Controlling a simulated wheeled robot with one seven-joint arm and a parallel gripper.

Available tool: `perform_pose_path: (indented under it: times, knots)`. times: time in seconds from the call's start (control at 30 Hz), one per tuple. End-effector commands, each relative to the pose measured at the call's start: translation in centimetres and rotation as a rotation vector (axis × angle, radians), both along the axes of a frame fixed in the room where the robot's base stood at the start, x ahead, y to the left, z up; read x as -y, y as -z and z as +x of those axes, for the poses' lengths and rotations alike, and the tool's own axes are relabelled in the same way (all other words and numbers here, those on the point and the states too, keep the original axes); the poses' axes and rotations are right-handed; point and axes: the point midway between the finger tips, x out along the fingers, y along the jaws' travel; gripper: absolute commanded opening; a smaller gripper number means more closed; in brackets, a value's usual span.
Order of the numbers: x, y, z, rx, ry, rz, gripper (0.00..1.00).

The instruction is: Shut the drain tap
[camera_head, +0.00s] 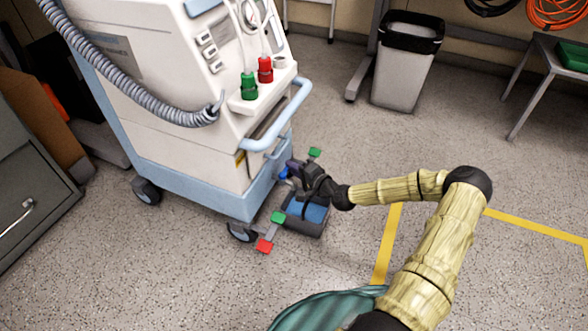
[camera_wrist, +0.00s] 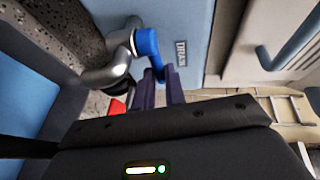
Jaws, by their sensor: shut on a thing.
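The drain tap shows in the wrist view as a metal pipe (camera_wrist: 112,70) with a blue handle (camera_wrist: 148,42), beside a "DRAIN" label (camera_wrist: 181,52) on a light blue panel. In the head view the blue handle (camera_head: 284,173) is a small spot low on the side of a white and blue machine (camera_head: 190,160). My gripper (camera_wrist: 160,88) has its dark fingers shut on the lower end of the blue handle. The fingers hide part of that end. In the head view my gripper (camera_head: 298,172) is at the machine's lower corner.
A dark container with a blue inside (camera_head: 308,211) stands on the floor below my gripper. Green (camera_head: 278,217) and red (camera_head: 264,246) pedals stick out near it. A light blue handrail (camera_head: 290,118) is above. A bin (camera_head: 405,75) stands behind. Floor at right is mostly clear.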

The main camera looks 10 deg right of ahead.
Motion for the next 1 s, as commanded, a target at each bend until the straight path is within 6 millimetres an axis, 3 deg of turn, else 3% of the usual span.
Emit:
perform_pose_path:
  times: [0.17, 0.2, 0.3, 0.73, 1.0]
  knots:
    - [-0.1, 0.0, -0.1, -0.001, -0.002, 0.0, 0.0]
    - [-0.1, 0.0, -0.1, -0.001, -0.002, 0.0, 0.14]
    - [-0.1, 0.0, 0.0, -0.001, -0.001, 0.0, 0.34]
    - [0.4, -0.3, -0.6, -0.002, 0.001, 0.0, 0.34]
    - [2.7, -1.4, -4.1, -0.003, 0.005, 0.0, 0.34]
